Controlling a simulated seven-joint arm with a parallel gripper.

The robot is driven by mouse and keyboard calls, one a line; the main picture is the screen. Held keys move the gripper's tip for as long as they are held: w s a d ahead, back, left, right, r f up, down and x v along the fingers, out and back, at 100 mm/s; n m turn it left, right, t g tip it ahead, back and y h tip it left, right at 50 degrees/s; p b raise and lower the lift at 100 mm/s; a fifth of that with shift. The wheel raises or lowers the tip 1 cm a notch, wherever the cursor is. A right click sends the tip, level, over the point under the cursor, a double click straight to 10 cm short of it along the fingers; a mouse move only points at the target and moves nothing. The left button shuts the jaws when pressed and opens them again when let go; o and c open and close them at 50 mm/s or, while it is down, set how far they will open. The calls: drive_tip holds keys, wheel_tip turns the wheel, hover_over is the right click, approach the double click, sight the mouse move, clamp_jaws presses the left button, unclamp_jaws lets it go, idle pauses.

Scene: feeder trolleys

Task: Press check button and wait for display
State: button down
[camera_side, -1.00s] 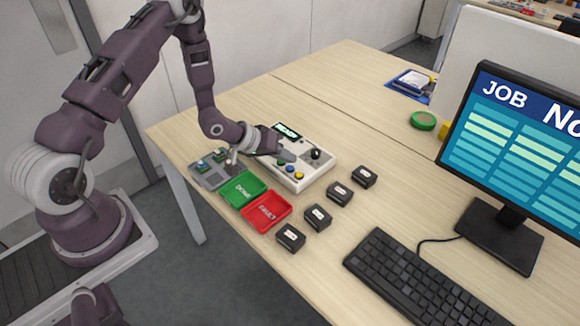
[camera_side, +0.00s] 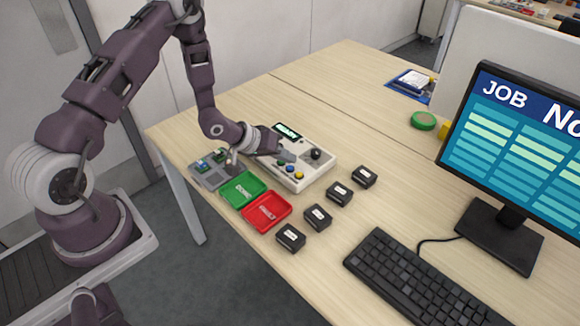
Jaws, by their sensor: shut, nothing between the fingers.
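The white test box (camera_side: 319,171) stands on the table. It has a small dark display (camera_side: 287,131) with light green text that seems to read READY. Coloured buttons, blue (camera_side: 290,168) and yellow (camera_side: 299,175) among them, are on its near part, and a black knob (camera_side: 316,154) is at its right. My gripper (camera_side: 287,156) is shut and empty, low over the left part of the box, close to the buttons. It hides part of the panel, and I cannot tell whether it touches a button.
A grey tray (camera_side: 211,180) with green and blue parts lies left of the box. A green tray (camera_side: 243,189) and a red tray (camera_side: 267,211) lie in front. Several black blocks (camera_side: 318,217) stand to the right, then a keyboard (camera_side: 420,275) and a monitor (camera_side: 510,150).

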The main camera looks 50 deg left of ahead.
drive_tip(key=shift+f, duration=0.4)
drive_tip(key=shift+f, duration=0.4)
idle(0.4)
idle(0.4)
drive_tip(key=shift+r, duration=0.85)
wheel_tip(320, 180, up, 5)
idle(4.3)
